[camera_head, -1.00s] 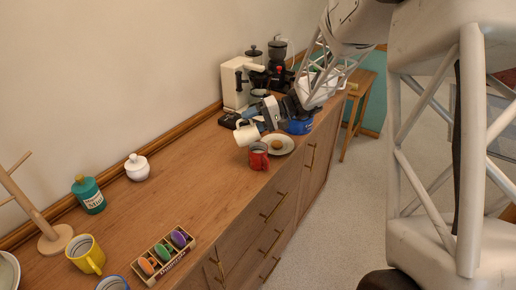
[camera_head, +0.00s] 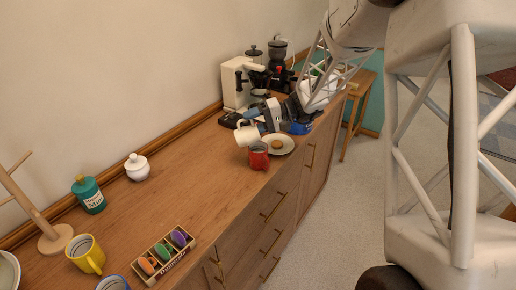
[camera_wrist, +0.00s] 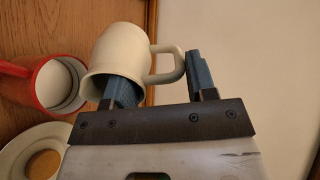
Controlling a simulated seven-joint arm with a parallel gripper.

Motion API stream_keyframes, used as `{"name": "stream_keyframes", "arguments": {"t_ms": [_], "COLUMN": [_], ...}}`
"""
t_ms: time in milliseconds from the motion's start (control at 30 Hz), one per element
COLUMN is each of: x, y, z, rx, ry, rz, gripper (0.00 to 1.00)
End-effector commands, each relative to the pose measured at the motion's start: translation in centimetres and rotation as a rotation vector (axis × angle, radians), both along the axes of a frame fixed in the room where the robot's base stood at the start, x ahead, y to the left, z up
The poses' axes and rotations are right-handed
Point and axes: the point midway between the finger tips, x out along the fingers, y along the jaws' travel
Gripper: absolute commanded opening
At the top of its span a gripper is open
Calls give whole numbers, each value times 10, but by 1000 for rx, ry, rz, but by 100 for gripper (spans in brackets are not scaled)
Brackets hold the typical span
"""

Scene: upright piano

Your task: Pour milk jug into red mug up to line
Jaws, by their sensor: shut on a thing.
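The white milk jug (camera_head: 246,134) is held by my gripper (camera_head: 265,121), tilted above and just left of the red mug (camera_head: 258,156). In the wrist view my gripper (camera_wrist: 160,88) has one blue finger at the jug's rim and the other beyond its handle, shut on the jug (camera_wrist: 120,52). The red mug (camera_wrist: 40,88) stands upright on the counter beside the jug. Its white inside shows, but I cannot tell any milk level or line. No milk stream is visible.
A plate (camera_head: 288,144) with a small brown item stands behind the red mug, close to my gripper. A coffee machine (camera_head: 234,88) and grinder (camera_head: 277,65) stand at the back. A yellow mug (camera_head: 86,254) and a crate of colored pods (camera_head: 165,256) are in front. The counter's middle is clear.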

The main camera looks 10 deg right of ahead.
Motion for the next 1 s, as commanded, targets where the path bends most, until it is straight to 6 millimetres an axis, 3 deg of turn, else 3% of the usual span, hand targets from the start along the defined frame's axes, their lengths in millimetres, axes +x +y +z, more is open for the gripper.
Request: {"name": "stream_keyframes", "arguments": {"t_ms": [1000], "x": [0], "y": [-2], "z": [-5], "rx": [62], "ry": [0], "rz": [1], "gripper": [12]}}
